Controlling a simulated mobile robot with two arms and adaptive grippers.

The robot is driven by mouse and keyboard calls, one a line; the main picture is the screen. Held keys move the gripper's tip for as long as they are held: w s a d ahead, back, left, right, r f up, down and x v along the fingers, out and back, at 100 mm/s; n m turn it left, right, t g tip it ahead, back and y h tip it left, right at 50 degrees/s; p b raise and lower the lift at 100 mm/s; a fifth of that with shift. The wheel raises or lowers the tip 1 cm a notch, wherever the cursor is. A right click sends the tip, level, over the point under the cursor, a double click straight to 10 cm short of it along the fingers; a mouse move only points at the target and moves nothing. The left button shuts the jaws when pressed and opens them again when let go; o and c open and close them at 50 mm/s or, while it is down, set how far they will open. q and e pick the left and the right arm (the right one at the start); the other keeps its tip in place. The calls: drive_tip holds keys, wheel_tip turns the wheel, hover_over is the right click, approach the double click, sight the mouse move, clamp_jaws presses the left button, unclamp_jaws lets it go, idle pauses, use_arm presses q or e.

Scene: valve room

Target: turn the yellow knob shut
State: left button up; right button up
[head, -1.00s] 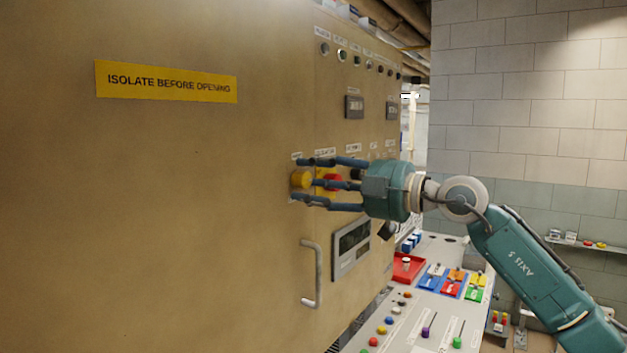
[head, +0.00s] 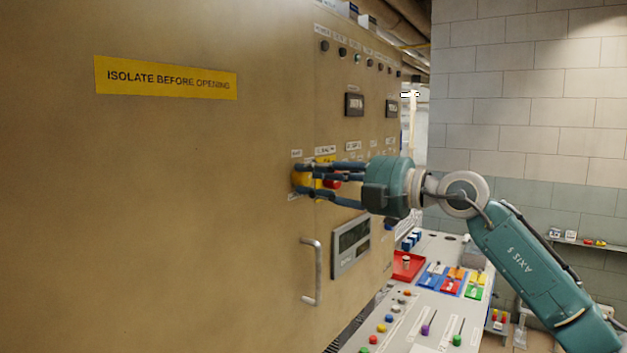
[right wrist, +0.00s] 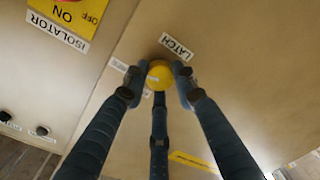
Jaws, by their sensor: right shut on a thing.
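The yellow knob (head: 298,179) sticks out from the tan cabinet front in the head view, partly covered by fingers. My right gripper (head: 305,180) reaches it from the right, its three dark blue fingers shut around it. In the right wrist view, the round yellow knob (right wrist: 159,75) sits between the fingertips of my right gripper (right wrist: 159,82), beside a label reading LATCH (right wrist: 177,47). How far the knob is turned cannot be told. My left gripper is not in view.
A red knob (head: 331,184) on a yellow plate sits just right of the yellow knob, behind my fingers. A vertical handle (head: 317,272) and a display panel (head: 351,246) are below. A control desk (head: 420,315) with buttons and levers stands at lower right.

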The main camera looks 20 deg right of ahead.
drive_tip(key=n, duration=0.3)
drive_tip(key=shift+n, duration=0.3)
drive_tip(key=n+b, duration=0.1)
drive_tip(key=n, duration=0.2)
drive_tip(key=shift+n, duration=0.3)
drive_tip(key=n+b, duration=0.1)
drive_tip(key=n, duration=0.5)
drive_tip(key=shift+a+f+h+b, duration=0.1)
drive_tip(key=shift+h+b, duration=0.2)
drive_tip(key=shift+n, duration=0.4)
drive_tip(key=o, duration=1.2)
drive_tip(key=shift+c, duration=0.2)
drive_tip(key=v, duration=1.2)
drive_tip(key=shift+a+f, duration=0.15)
